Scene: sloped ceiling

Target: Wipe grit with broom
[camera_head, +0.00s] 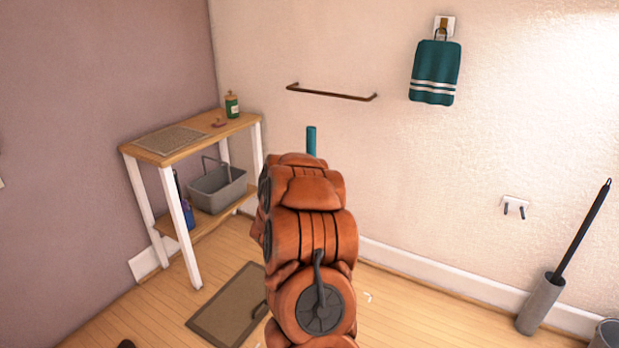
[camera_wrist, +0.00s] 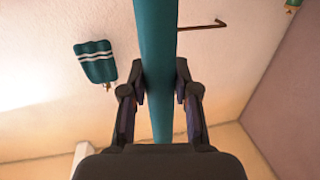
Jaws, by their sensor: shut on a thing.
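A teal broom handle (camera_head: 311,141) stands upright above my orange arm in the head view. In the wrist view the handle (camera_wrist: 157,45) runs between the two dark fingers of my gripper (camera_wrist: 160,95), which is shut on it. The gripper itself is hidden behind my arm in the head view. The broom's head is not visible in either view. Small pale bits, perhaps grit (camera_head: 368,297), lie on the wooden floor just right of my arm.
A wooden shelf table (camera_head: 185,137) with a grey basket (camera_head: 218,190) stands at the left. A brown mat (camera_head: 226,305) lies before it. A toilet brush holder (camera_head: 541,303) and a grey bin (camera_head: 608,336) stand at the right.

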